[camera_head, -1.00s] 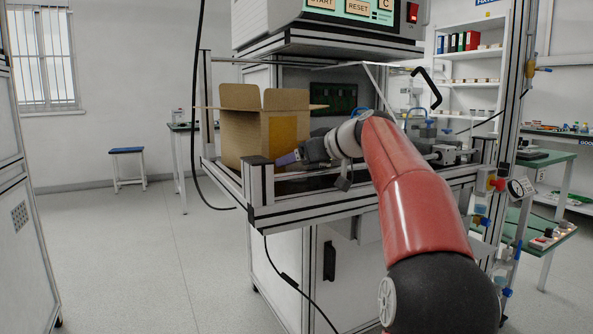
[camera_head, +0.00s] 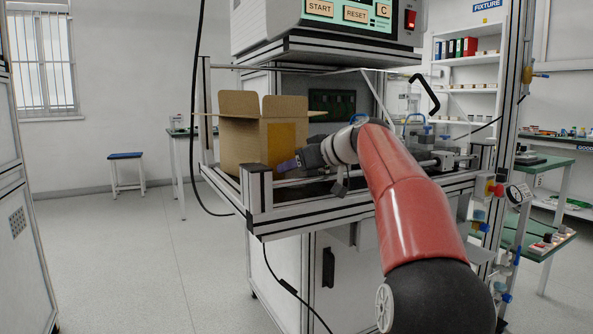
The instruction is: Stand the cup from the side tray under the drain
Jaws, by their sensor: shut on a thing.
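My gripper (camera_head: 290,164) is at the machine's bench, just right of the cardboard box's front corner. It points left, and a purple-blue patch shows at its tip. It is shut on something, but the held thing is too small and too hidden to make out. I cannot pick out the cup. The drain is also not clear; metal fittings (camera_head: 447,158) stand on the bench to the right, behind my arm. A green side tray (camera_head: 515,231) with small items is at the lower right.
An open cardboard box (camera_head: 243,145) stands on the bench left of my gripper. The bench's metal frame (camera_head: 310,217) runs along the front. A control box (camera_head: 330,30) hangs above. A black hooked handle (camera_head: 428,92) sticks up behind my arm.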

